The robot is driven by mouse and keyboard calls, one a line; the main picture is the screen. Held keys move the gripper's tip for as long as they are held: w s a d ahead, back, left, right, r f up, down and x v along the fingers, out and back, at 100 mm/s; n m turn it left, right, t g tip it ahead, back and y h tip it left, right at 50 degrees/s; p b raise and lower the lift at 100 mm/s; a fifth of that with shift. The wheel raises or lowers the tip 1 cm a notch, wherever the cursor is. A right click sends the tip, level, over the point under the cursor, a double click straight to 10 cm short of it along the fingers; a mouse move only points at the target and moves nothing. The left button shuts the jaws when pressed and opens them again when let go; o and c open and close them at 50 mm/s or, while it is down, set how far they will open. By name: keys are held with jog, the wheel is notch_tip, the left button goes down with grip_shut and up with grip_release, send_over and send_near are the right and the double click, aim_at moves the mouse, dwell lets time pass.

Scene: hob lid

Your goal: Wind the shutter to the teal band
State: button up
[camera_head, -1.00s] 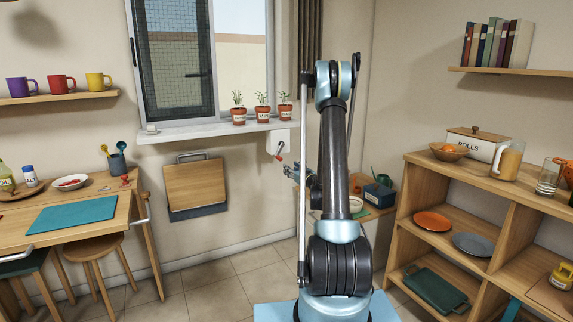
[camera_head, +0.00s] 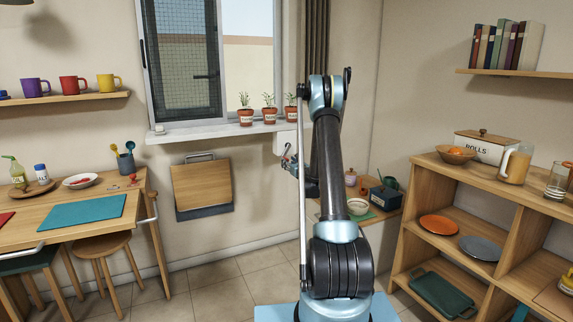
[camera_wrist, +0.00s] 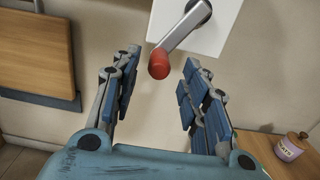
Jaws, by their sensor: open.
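A white crank box (camera_head: 285,140) is fixed to the wall below the right end of the window sill. Its metal crank arm (camera_wrist: 184,27) ends in a red knob (camera_wrist: 159,64), large in the wrist view. The arm slants down-left from the box. My gripper (camera_wrist: 160,68) is open, with the knob in the gap near its fingertips; no finger visibly touches it. In the head view my gripper (camera_head: 291,163) is close below the box. The window (camera_head: 205,62) shows a dark mesh pane at left and clear glass at right. I cannot make out a teal band.
Potted plants (camera_head: 268,115) stand on the sill (camera_head: 213,131) above the crank. A folded wooden board (camera_head: 201,186) hangs on the wall to the left. A low surface with a bowl (camera_head: 358,206) and a jar (camera_wrist: 290,147) is at lower right. Shelves (camera_head: 490,215) stand further right.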

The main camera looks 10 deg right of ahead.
jog(key=shift+x, duration=1.95)
